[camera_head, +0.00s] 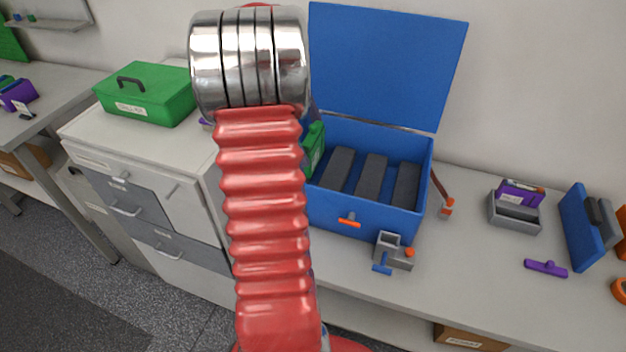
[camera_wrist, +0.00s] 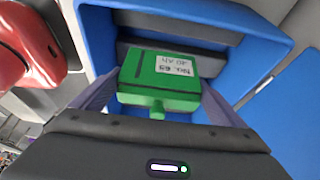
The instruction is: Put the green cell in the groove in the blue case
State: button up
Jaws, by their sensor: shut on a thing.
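The open blue case (camera_head: 362,218) stands on the bench with its lid (camera_head: 388,62) raised. Inside it are dark grey padded bars with gaps between them. The green cell (camera_wrist: 158,80) is between the fingers of my gripper (camera_wrist: 160,100), with a white label reading No. 65 on it. In the wrist view the cell is in front of the blue case's interior (camera_wrist: 262,38) and its dark bars. In the head view the green cell (camera_head: 314,148) shows partly at the case's left side, mostly hidden by my arm. I cannot tell whether it touches the case.
A green box (camera_head: 146,94) sits on the white drawer cabinet at left. A small grey clamp-like fixture (camera_head: 394,252) stands before the case. A grey holder (camera_head: 514,212) with a purple cell, a purple tool (camera_head: 546,268) and a blue stand (camera_head: 586,228) are at right.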

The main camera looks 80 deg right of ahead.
jog(key=shift+s, duration=0.1)
jog(key=shift+f, duration=3.2)
jog(key=shift+f, duration=1.85)
jog(key=o, duration=1.3)
jog(key=shift+f, duration=0.15)
